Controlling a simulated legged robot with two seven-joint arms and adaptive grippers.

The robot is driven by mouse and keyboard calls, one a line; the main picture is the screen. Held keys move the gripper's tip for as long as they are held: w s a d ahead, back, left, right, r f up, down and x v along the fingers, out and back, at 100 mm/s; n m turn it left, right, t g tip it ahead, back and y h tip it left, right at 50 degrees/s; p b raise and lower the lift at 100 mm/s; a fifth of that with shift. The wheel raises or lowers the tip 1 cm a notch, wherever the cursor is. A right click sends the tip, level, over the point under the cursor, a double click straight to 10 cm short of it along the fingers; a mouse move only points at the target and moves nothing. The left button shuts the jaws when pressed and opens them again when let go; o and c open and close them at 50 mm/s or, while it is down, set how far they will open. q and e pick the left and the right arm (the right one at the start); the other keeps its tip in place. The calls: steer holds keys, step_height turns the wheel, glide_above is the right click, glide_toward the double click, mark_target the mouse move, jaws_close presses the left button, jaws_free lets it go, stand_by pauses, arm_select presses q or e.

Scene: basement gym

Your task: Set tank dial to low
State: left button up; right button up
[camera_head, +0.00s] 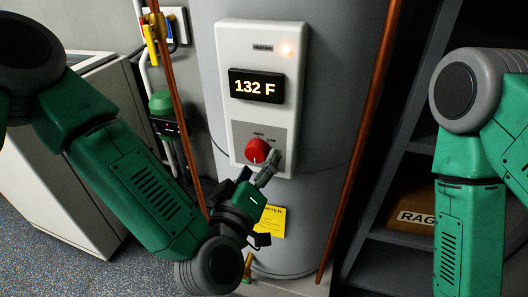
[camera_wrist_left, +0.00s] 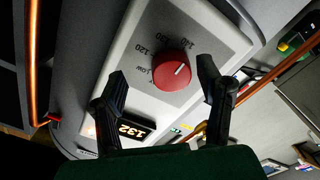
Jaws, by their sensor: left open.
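The tank dial (camera_head: 256,150) is a round red knob on the lower part of the white control panel (camera_head: 228,125) of the grey tank (camera_head: 330,60). The panel's display (camera_head: 256,86) reads 132 F. In the left wrist view the dial (camera_wrist_left: 171,71) lies between the two spread fingers of my left gripper (camera_wrist_left: 162,73), with a gap on each side. In the head view my left gripper (camera_head: 257,172) is just below the dial, open and empty. My right gripper is out of view.
Copper pipes (camera_head: 362,135) run down both sides of the tank. A yellow label (camera_head: 271,221) is on the tank below the panel. A white appliance (camera_head: 55,180) stands at left, and dark shelves with a box marked RAG (camera_head: 412,212) stand at right.

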mark_target(255, 156)
arm_select(q)
steer(key=w, duration=0.1)
steer(key=w+a, duration=0.1)
steer(key=w, duration=0.1)
steer(key=shift+w+a, duration=0.2)
steer(key=shift+a, duration=0.3)
steer(key=shift+d, duration=0.8)
steer(key=c, duration=0.4)
steer(key=shift+d, duration=0.3)
steer(key=c, duration=0.8)
steer(key=shift+o, duration=0.3)
steer(key=shift+w+a, duration=0.15)
steer(key=shift+a, duration=0.25)
steer(key=shift+r, duration=0.1)
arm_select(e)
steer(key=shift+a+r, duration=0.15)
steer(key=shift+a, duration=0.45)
